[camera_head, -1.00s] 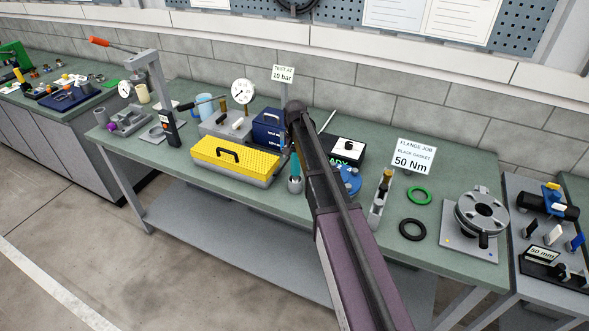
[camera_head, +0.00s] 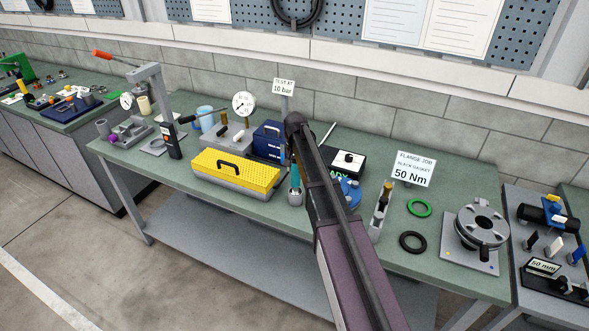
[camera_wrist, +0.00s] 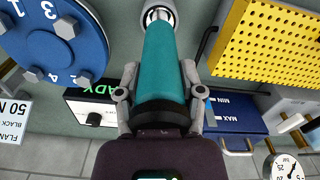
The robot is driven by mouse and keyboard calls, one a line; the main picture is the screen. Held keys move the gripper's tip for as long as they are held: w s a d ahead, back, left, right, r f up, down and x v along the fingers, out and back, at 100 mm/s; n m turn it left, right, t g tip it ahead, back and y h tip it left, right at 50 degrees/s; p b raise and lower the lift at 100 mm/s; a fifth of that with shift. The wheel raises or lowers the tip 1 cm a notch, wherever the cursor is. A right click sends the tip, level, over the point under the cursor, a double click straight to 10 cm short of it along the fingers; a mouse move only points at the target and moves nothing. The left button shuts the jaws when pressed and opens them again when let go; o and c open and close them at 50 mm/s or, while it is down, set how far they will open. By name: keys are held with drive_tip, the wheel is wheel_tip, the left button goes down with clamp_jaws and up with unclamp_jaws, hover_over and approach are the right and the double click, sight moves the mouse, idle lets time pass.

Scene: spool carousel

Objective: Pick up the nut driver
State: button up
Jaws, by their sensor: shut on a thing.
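The nut driver's teal handle (camera_wrist: 163,60) runs up the middle of the wrist view, with a dark collar near my gripper. My gripper (camera_wrist: 160,88) is shut on this handle, one finger on each side. My fingers are mostly hidden behind my arm there. I cannot tell whether the driver is lifted.
A yellow-topped box (camera_head: 235,172) stands close left of the holder. A blue numbered disc (camera_wrist: 55,38) and a black box with a green display (camera_wrist: 92,104) are close on the other side. A blue MIN/MAX box (camera_wrist: 235,114) is also near. The bench front (camera_head: 400,265) is clear.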

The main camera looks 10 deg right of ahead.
drive_tip(key=shift+r+p, duration=4.5)
drive_tip(key=shift+r, duration=0.15)
